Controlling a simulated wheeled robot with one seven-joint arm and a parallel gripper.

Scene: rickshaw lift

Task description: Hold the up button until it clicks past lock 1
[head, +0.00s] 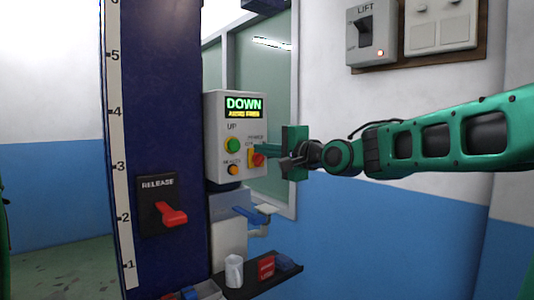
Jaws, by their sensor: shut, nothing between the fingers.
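The grey control box (217,165) is mounted on the dark blue lift post (165,100). Its green up button (232,145) sits under the label UP and is unobstructed. The display (244,106) reads DOWN in green, with a small yellow line below that looks like "ARMS FREE". My gripper (258,149) comes in from the right, shut and empty.
A red release lever (172,215) and a numbered scale (118,140) are on the post. A small orange button (233,170) is below the up button. A dark shelf (245,287) holds a white cup (234,271). A lift wall switch (371,35) is upper right.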

